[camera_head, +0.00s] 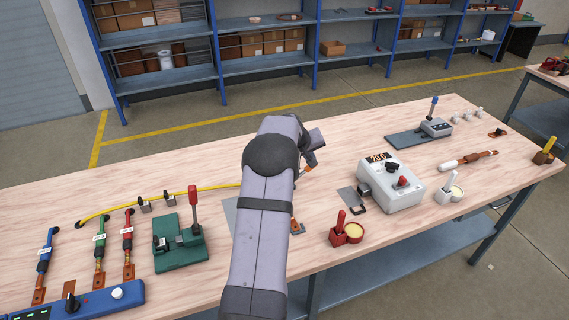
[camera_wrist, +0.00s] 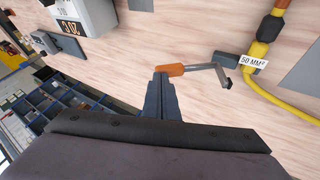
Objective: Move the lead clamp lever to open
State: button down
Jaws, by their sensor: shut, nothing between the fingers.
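A lever with an orange grip (camera_wrist: 171,70) and a bent grey metal arm (camera_wrist: 208,66) lies ahead of my gripper (camera_wrist: 160,76) in the wrist view. It looks like the lead clamp lever. My gripper is shut, with its fingertips beside or against the orange grip; I cannot tell whether they touch. The lever's arm ends near a small grey block (camera_wrist: 226,61) by the yellow cable (camera_wrist: 270,98) with a "50 MM²" tag. In the head view my arm hides most of this area; a bit of orange (camera_head: 310,169) shows beside it.
A green clamp fixture with an upright red lever (camera_head: 193,209) stands left of my arm. A grey control box (camera_head: 391,184), a red holder (camera_head: 340,234) and a grey fixture with a blue lever (camera_head: 434,108) stand to the right. The back left of the bench is clear.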

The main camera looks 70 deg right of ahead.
jog(key=shift+t+y, duration=0.5)
jog(key=shift+y, duration=0.1)
jog(key=s+d+f, duration=0.1)
jog(key=s+f+p, duration=0.1)
jog(key=d+f+p, duration=0.1)
jog(key=shift+s+d+f, duration=0.35)
jog(key=shift+s+f, duration=0.05)
jog(key=shift+s+a+f+p, duration=0.1)
jog(key=shift+s+f+p, duration=0.15)
jog(key=shift+f, duration=0.35)
jog(key=shift+a, duration=0.1)
jog(key=shift+r+p, duration=0.35)
jog(key=shift+r, duration=0.25)
jog(key=s+d+r+b, duration=0.2)
jog(key=s+r, duration=0.4)
jog(key=r, duration=0.4)
jog(key=shift+s+r, duration=0.15)
jog(key=shift+r, duration=0.15)
